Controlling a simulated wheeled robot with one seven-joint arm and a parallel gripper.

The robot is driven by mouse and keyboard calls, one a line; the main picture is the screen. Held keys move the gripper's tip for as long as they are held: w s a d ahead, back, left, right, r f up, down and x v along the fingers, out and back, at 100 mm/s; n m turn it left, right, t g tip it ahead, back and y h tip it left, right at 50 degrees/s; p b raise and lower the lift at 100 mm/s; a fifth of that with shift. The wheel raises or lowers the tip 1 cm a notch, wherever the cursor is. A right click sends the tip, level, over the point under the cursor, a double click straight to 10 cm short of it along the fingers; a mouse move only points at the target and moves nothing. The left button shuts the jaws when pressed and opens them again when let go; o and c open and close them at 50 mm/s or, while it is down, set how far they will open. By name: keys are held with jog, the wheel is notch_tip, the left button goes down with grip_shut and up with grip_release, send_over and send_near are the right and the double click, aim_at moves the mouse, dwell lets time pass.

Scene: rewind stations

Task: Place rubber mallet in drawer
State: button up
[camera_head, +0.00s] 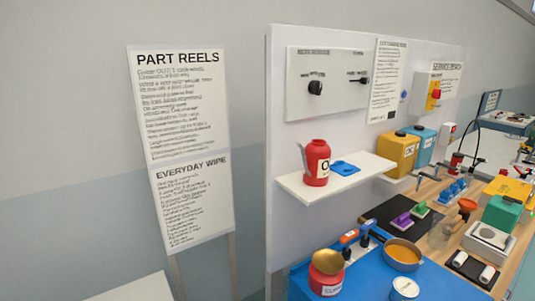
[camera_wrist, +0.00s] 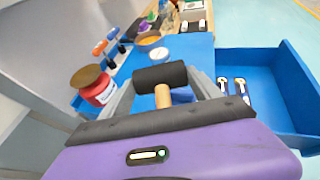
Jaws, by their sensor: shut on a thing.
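The rubber mallet (camera_wrist: 160,76) shows in the wrist view, with a black cylindrical head and a pale wooden handle. My gripper (camera_wrist: 163,94) is shut on the mallet's handle, with the head showing beyond the grey fingers. The blue drawer (camera_wrist: 296,82) stands open at the right of the wrist view. Wrenches (camera_wrist: 241,86) lie in it, with bare floor of the drawer beside them. The mallet is left of the drawer in this view, in front of the blue bench top (camera_wrist: 196,48). The head view shows neither my gripper, the mallet nor the drawer.
On the blue top in the head view (camera_head: 372,284) stand a red jar (camera_head: 325,280), a pan of orange contents (camera_head: 403,255), a white-lidded tub (camera_head: 405,288) and handled tools (camera_head: 349,237). A wall shelf (camera_head: 335,181) holds another red container (camera_head: 316,163). Floor is clear beyond the drawer.

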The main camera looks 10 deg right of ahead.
jog(key=a+f+n+t+y+b, duration=0.1)
jog(key=a+f+n+y, duration=0.2)
jog(key=f, duration=0.4)
jog(key=w+a+f+n+t+y+b, duration=0.1)
jog(key=a+f+n+t+y, duration=0.1)
jog(key=f, duration=0.6)
jog(key=a+f+n+t+y+b, duration=0.1)
jog(key=a+f+n+t+y, duration=0.1)
jog(key=a+f+n+y, duration=0.3)
jog(key=shift+w+a+f+y, duration=0.3)
jog(key=shift+w+a+f, duration=0.1)
jog(key=shift+a+f, duration=1.05)
